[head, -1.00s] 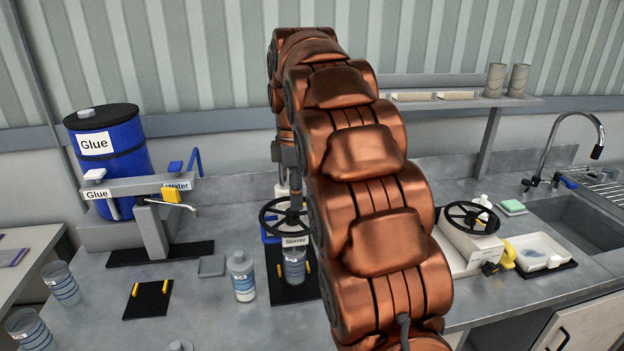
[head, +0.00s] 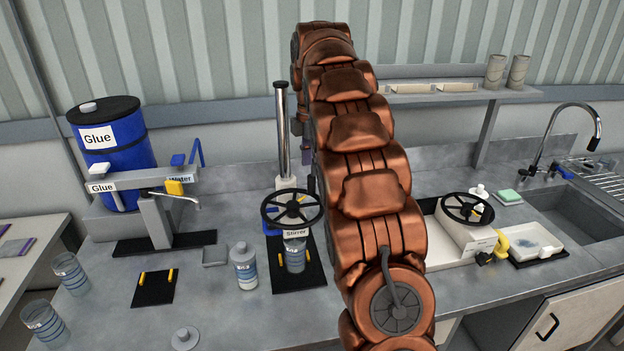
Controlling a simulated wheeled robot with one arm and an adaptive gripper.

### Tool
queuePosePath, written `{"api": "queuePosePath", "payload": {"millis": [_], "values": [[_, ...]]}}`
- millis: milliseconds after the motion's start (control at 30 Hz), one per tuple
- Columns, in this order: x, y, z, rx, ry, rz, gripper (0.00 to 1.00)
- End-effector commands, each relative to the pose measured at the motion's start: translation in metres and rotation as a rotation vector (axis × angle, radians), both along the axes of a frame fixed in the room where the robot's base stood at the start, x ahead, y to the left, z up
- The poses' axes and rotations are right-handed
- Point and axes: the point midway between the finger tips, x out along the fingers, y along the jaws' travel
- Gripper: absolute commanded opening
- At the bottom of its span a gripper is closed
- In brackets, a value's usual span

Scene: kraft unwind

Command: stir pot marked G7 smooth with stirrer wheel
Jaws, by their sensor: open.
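The stirrer stands mid-counter with a tall metal post (head: 283,130), a black spoked stirrer wheel (head: 269,218) and a "Stirrer" label. A clear pot with a blue band (head: 294,259) stands upright under the wheel, between the yellow posts of a black base (head: 285,284); its mark is too small to read. My gripper (head: 309,172) shows only as a dark sliver behind my copper arm, above the wheel's right side. It is open and looks apart from the wheel; most of it is hidden.
A blue glue drum (head: 125,158) and dispenser stand at left, near an empty black pad (head: 154,288). Two pots (head: 70,273) (head: 45,324) stand at the left edge. A second wheeled device (head: 455,232), a white tray (head: 533,243) and a sink are at right.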

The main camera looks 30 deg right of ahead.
Motion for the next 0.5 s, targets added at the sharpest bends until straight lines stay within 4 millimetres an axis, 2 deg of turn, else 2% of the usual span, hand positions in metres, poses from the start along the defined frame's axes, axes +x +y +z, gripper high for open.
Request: {"api": "queuePosePath", "payload": {"millis": [500], "values": [[-0.001, 0.000, -0.040, -0.001, 0.001, -0.002, 0.48]]}}
